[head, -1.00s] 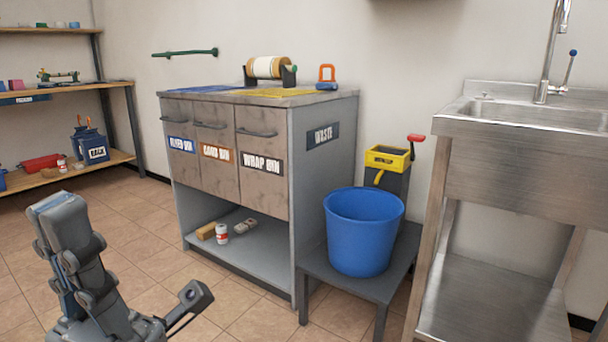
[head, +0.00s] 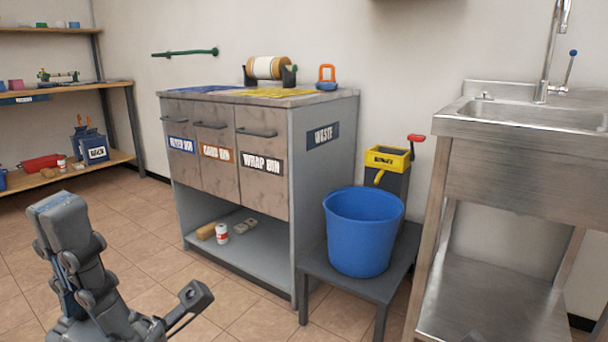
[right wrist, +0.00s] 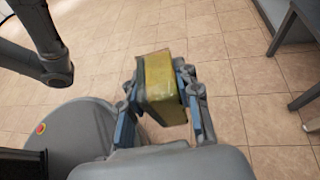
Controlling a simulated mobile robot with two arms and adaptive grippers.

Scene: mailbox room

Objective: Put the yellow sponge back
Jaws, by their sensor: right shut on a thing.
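The yellow sponge (right wrist: 158,82), a thick block, shows in the right wrist view. My right gripper (right wrist: 162,90) is shut on it, with one finger at each side, and holds it above the tiled floor. The right gripper and the sponge are out of the head view. My left gripper (head: 65,225) is raised at the lower left of the head view, over the floor and away from the furniture. I cannot tell whether its fingers are open or shut.
A grey cabinet (head: 324,200) with labelled bins and an open lower shelf stands in the middle. A blue bucket (head: 362,235) sits on a low dark table (head: 318,264). A steel sink (head: 525,165) is at right, wooden shelves (head: 110,158) at left. Floor in front is clear.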

